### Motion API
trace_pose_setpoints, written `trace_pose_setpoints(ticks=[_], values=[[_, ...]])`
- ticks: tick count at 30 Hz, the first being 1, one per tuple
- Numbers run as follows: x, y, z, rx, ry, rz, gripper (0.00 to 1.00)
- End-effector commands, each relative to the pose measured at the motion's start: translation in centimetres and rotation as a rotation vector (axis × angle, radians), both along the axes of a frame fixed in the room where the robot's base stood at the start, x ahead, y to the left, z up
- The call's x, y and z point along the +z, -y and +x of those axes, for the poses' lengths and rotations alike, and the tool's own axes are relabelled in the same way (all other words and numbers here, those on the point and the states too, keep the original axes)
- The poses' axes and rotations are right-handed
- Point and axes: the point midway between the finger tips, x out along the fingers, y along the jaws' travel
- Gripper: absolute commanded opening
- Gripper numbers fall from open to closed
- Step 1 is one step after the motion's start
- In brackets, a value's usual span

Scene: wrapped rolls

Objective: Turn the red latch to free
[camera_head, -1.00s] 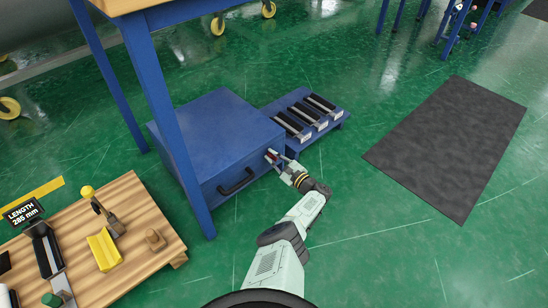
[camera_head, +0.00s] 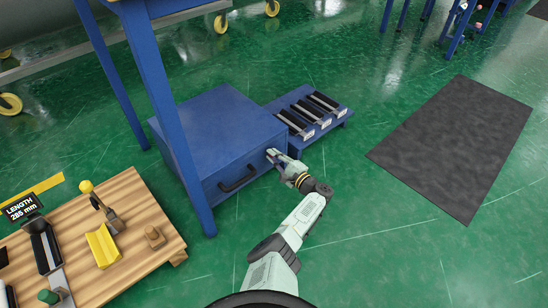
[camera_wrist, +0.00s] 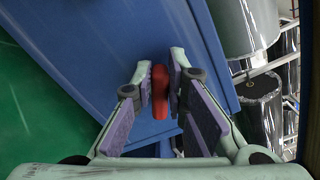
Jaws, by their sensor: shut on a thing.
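The red latch (camera_wrist: 160,92) is on the face of a blue box and stands between my two fingertips in the wrist view. My gripper (camera_wrist: 161,80) is shut on it, one finger on each side. In the wrist view the latch's long side runs roughly up and down the picture. In the head view my gripper (camera_head: 276,158) is at the right end of the front of the blue box (camera_head: 222,125) and hides most of the latch. The black handle (camera_head: 238,180) of the box is left of my gripper.
A blue rack (camera_head: 312,120) with black holders stands right behind the box. A blue table leg (camera_head: 172,120) rises close to the box's left. A wooden bench top (camera_head: 150,205) with fixtures is at lower left. A dark mat (camera_head: 455,145) lies on open green floor at right.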

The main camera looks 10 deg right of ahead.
Motion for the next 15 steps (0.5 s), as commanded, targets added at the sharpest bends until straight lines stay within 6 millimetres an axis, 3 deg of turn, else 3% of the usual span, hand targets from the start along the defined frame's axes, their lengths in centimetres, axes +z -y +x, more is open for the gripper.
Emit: trace_pose_setpoints(ticks=[9, 10, 15], values=[[-0.06, 0.05, -0.01, -0.002, 0.000, -0.001, 0.00], [-0.06, 0.05, -0.01, -0.002, -0.001, -0.001, 0.14], [-0.04, 0.04, -0.01, -0.002, -0.001, -0.001, 0.25]])
